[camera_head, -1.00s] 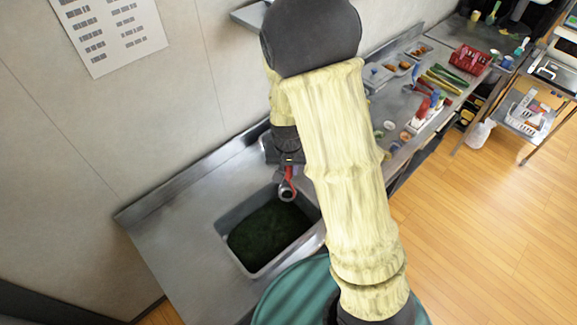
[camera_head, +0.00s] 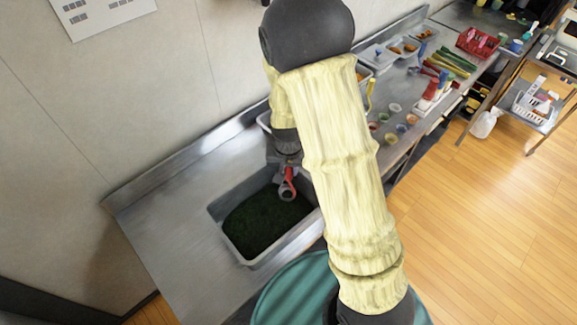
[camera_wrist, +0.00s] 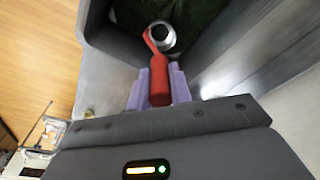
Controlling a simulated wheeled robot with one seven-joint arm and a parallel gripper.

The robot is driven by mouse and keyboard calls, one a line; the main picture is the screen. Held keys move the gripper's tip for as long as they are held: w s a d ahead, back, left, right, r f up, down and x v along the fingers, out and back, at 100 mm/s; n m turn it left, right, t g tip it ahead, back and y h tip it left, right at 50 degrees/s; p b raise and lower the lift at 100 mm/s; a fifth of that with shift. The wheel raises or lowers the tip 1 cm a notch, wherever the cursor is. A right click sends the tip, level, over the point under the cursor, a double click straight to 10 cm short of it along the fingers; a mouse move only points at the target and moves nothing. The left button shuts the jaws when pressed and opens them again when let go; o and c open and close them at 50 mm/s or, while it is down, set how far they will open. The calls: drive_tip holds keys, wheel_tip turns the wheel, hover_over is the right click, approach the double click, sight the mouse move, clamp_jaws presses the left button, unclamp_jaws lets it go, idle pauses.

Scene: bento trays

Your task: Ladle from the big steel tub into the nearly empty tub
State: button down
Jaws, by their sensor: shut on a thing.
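The ladle has a red handle (camera_wrist: 160,78) and a round steel bowl (camera_wrist: 162,36). My gripper (camera_wrist: 157,88), with lilac fingers, is shut on the handle. In the head view the ladle (camera_head: 287,188) hangs over the back right part of a big steel tub (camera_head: 221,226) of dark green contents, set in the bench. In the wrist view the bowl is in front of the dark green, inside the tub's walls (camera_wrist: 232,50). I cannot tell whether it touches the contents or holds any.
The steel bench (camera_head: 165,215) left of the tub is bare, with a wall behind. Farther right along the bench are small colored cups (camera_head: 401,128), bottles, green vegetables (camera_head: 453,64) and a red basket (camera_head: 478,42). A cart (camera_head: 530,110) stands on the wooden floor.

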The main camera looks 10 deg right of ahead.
sight(288, 178)
drive_tip(key=shift+f+b, duration=1.65)
drive_tip(key=shift+f, duration=0.9)
drive_tip(key=shift+r, duration=0.15)
wheel_tip(288, 178, up, 16)
drive_tip(key=p, duration=1.3)
drive_tip(key=shift+f, duration=0.25)
drive_tip(key=shift+w+f, duration=0.1)
drive_tip(key=shift+w, duration=0.05)
